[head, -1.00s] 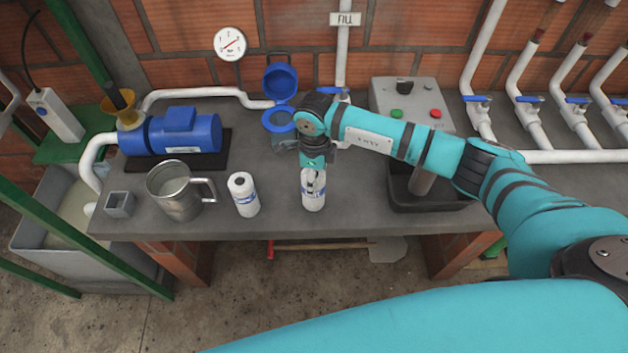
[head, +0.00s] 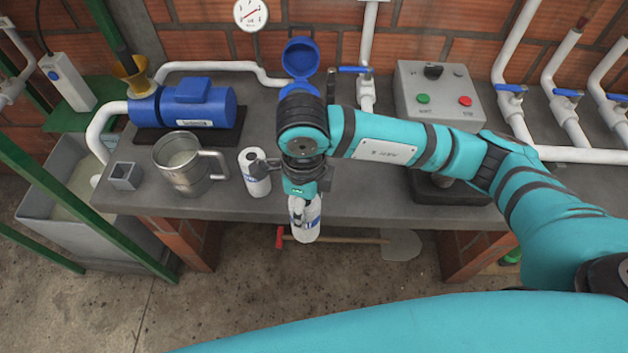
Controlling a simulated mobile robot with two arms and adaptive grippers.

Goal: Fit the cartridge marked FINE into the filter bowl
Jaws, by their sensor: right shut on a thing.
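My right gripper (head: 303,195) is shut on a white cartridge (head: 305,222) with a blue band. It holds the cartridge upright at the bench's front edge; I cannot read its marking. A second white cartridge (head: 255,176) with a blue label stands on the bench, just left of my right gripper. The filter bowl's blue lid (head: 301,58) stands open behind my right wrist. Part of the blue rim (head: 296,89) shows below the lid, and my arm hides the rest of the bowl. My left gripper is not in view.
A steel jug (head: 184,166) and a small grey square holder (head: 124,176) stand on the left of the bench (head: 358,205). A blue pump (head: 192,105) is behind them. A grey control box (head: 437,97) and white pipes with blue valves (head: 510,88) are at the right.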

